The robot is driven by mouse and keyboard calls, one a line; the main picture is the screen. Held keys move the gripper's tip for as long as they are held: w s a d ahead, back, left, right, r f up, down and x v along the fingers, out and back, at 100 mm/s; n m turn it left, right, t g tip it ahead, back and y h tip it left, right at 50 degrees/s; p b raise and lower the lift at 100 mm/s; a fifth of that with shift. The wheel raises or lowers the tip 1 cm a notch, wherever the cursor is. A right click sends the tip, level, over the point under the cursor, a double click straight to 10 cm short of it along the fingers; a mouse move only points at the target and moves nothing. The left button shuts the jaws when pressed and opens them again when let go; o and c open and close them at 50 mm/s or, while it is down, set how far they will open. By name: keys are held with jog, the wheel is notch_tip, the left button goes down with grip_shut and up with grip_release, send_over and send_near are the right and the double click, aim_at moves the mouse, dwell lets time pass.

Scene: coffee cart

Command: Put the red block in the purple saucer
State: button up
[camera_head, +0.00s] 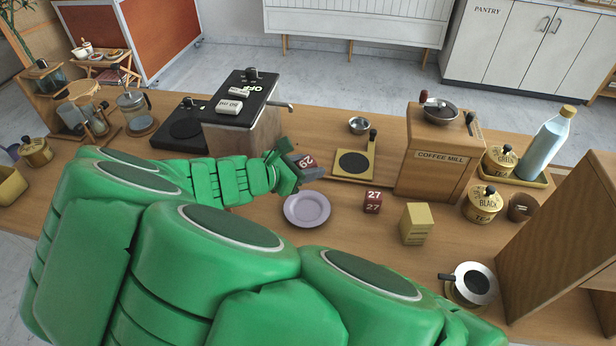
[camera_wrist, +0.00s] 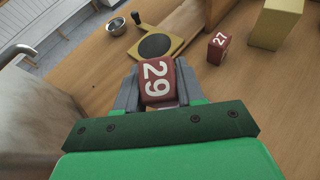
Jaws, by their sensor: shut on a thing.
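A dark red block marked 29 (camera_head: 306,161) is between the fingers of my gripper (camera_head: 296,172). In the wrist view the same block (camera_wrist: 157,82) sits between the two grey fingers (camera_wrist: 157,90), which are shut on it. The purple saucer (camera_head: 307,209) lies on the wooden counter, just below the gripper in the head view, and looks empty. A second dark red block, marked 27 (camera_head: 373,202), stands on the counter to the right of the saucer. It also shows in the wrist view (camera_wrist: 218,47).
A yellow box (camera_head: 416,224) and the coffee mill (camera_head: 437,150) stand to the right. A dark-topped machine (camera_head: 243,112) is close left of the gripper. A yellow board (camera_head: 354,165) and a small metal bowl (camera_head: 359,125) lie behind.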

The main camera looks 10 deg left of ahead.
jog(key=shift+s+d+f+g+y, duration=0.1)
jog(key=shift+s+d+g+y, duration=0.15)
jog(key=shift+g, duration=0.25)
jog(key=shift+s+a+f+g+y, duration=0.1)
jog(key=shift+s+f+g+y, duration=0.35)
jog(key=shift+s+f+g, duration=0.4)
send_near(320, 202)
jog(key=shift+x, duration=2.55)
jog(key=o, duration=0.9)
jog(key=shift+f, duration=0.1)
jog(key=shift+c, duration=0.2)
jog(key=shift+s+a+r, duration=0.1)
jog(key=shift+a+r, duration=0.05)
jog(key=shift+r, duration=0.15)
jog(key=v, duration=1.1)
jog(key=shift+r, duration=0.25)
